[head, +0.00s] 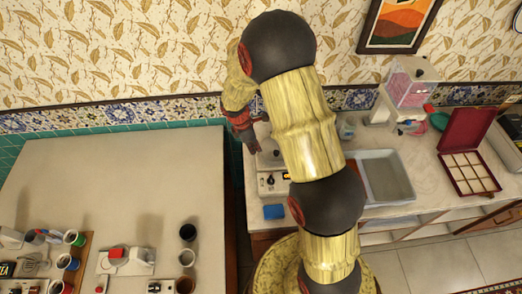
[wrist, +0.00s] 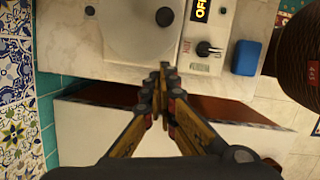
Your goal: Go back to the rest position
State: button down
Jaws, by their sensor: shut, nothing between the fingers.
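My gripper (wrist: 162,72) is in the lower middle of the wrist view, its two fingers meeting at the tips with nothing between them. In the head view my arm runs up the middle and bends left, and the gripper end (head: 240,128) is partly seen beside the hot-plate appliance. That white appliance (wrist: 130,45) has a round plate, a black knob (wrist: 205,48) and a display reading "OFF". In the head view the appliance (head: 268,182) is partly hidden by my arm.
A blue sponge-like block (head: 274,212) lies by the appliance. A sink (head: 385,178), an open red compartment box (head: 467,160) and a pink-filled dispenser (head: 408,88) are to the right. The left table (head: 110,180) holds several cups along its front; its back is clear.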

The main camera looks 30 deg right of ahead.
jog(key=v, duration=0.7)
jog(key=shift+r, duration=0.15)
jog(key=shift+s+d, duration=0.15)
jog(key=s+a+r+m+t+y+b, duration=0.1)
jog(key=s+a+r+m+t+b, duration=0.1)
jog(key=s+m+b, duration=0.3)
jog(key=s+a+r+m+t+y+b, duration=0.1)
jog(key=s+r+m+b, duration=0.4)
jog(key=s, duration=0.6)
jog(key=s+a+r+m+t+b, duration=0.3)
jog(key=s+a+m+b, duration=0.1)
jog(key=s, duration=0.5)
jog(key=shift+r+m+y+b, duration=0.2)
jog(key=shift+m+y+b, duration=0.2)
jog(key=shift+m+b, duration=0.45)
jog(key=shift+w, duration=0.1)
jog(key=shift+d, duration=0.1)
